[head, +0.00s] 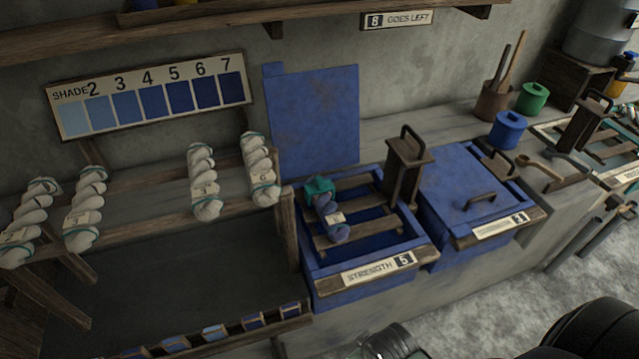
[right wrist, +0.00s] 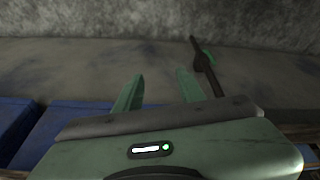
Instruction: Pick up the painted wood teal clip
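The teal clip (head: 319,188) sits at the back left of the open blue vat marked STRENGTH 5 (head: 312,285). A twisted blue-purple skein (head: 333,222) with a pale tag hangs down from it across the wooden slats. In the right wrist view my right gripper (right wrist: 160,84) has its two green fingers apart with nothing between them. It faces a bare counter and grey wall, and the clip cannot be made out there. My left gripper is not in view.
A wooden block with a handle (head: 405,172) stands at the open vat's right. A lidded blue vat (head: 465,185) is beside it. White skeins (head: 203,180) hang on the left rack. In the right wrist view a dark rod (right wrist: 207,68) lies beyond the fingers.

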